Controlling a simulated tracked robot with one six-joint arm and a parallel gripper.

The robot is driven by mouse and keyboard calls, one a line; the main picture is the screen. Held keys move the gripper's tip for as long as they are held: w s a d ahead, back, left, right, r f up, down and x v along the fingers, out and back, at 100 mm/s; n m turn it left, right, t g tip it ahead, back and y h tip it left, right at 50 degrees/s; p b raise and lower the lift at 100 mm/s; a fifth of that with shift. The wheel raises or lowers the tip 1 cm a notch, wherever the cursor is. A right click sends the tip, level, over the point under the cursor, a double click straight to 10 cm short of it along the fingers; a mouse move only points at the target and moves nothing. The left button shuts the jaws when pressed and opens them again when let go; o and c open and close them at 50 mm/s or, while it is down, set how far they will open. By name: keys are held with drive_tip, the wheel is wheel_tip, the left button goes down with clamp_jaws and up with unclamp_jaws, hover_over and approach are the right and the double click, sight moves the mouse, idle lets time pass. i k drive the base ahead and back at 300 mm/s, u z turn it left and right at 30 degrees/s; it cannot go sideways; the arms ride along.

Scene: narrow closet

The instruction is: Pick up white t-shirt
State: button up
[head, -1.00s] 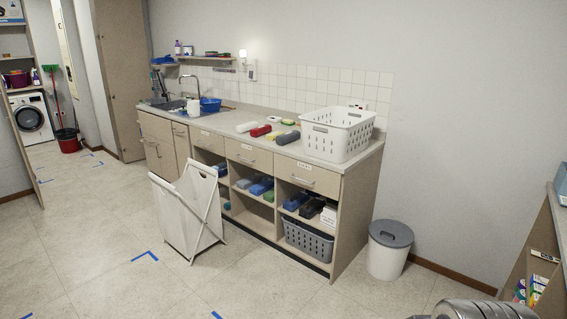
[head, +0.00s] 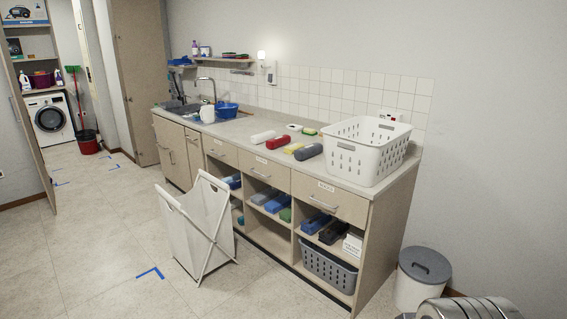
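I see no white t-shirt that I can make out in the head view. A white folding laundry hamper (head: 190,229) stands open on the floor in front of the counter; I cannot see what lies at its bottom. A white plastic basket (head: 352,158) stands on the right end of the counter, and its inside is mostly hidden by its wall. A metallic part of my own body shows at the bottom right edge. My gripper is not in view.
The counter (head: 250,130) runs along the back wall, with rolled cloths on top and bins on its open shelves. A lidded bin (head: 421,283) stands at its right end. A washing machine (head: 50,118) and a red bucket (head: 88,143) are at the far left.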

sight(258, 139)
drive_tip(key=u, duration=0.25)
drive_tip(key=i, duration=1.85)
drive_tip(key=u, duration=0.55)
drive_tip(key=i, duration=0.8)
drive_tip(key=u, duration=0.75)
drive_tip(key=i, duration=1.35)
drive_tip(key=u, duration=0.35)
